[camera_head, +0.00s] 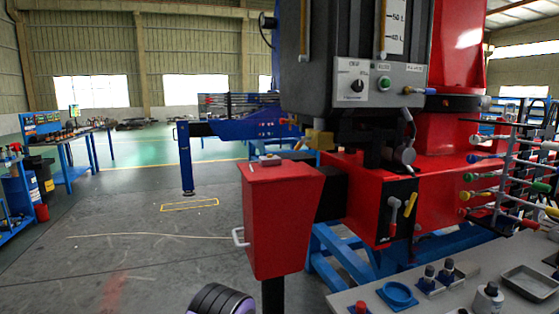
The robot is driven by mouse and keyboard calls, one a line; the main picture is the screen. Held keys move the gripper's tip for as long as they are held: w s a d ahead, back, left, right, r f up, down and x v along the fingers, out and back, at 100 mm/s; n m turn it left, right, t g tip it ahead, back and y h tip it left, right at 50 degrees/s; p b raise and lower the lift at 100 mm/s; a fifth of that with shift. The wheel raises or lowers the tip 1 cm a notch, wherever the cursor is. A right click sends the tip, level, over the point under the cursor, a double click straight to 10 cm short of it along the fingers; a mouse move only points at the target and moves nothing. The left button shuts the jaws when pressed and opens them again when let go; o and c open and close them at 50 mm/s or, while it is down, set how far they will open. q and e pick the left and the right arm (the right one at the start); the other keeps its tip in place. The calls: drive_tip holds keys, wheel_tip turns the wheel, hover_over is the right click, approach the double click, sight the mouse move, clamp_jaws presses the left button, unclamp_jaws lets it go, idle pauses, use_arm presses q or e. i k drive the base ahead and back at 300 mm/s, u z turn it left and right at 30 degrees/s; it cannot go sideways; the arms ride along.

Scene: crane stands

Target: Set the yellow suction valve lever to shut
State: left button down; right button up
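The yellow lever (411,204) is on a black panel (401,188) on the front of the red machine block, right of the picture's middle. It is tilted, with its upper end leaning right. The markings on the panel are too small to read, so I cannot tell which position the yellow lever is set to. Neither of my grippers shows in the head view, and nothing is seen touching the levers.
A red box (279,215) with a white handle stands left of the levers. A grey bench (452,295) with a blue dish (397,294), bottles and a metal tray (528,283) lies below right. A rack of coloured handles (508,170) stands right. Open floor lies left.

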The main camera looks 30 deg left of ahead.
sight(299, 145)
drive_tip(key=z, duration=0.85)
drive_tip(key=k, duration=0.15)
drive_tip(key=u, duration=2.1)
drive_tip(key=i, duration=0.7)
drive_tip(key=u, duration=0.1)
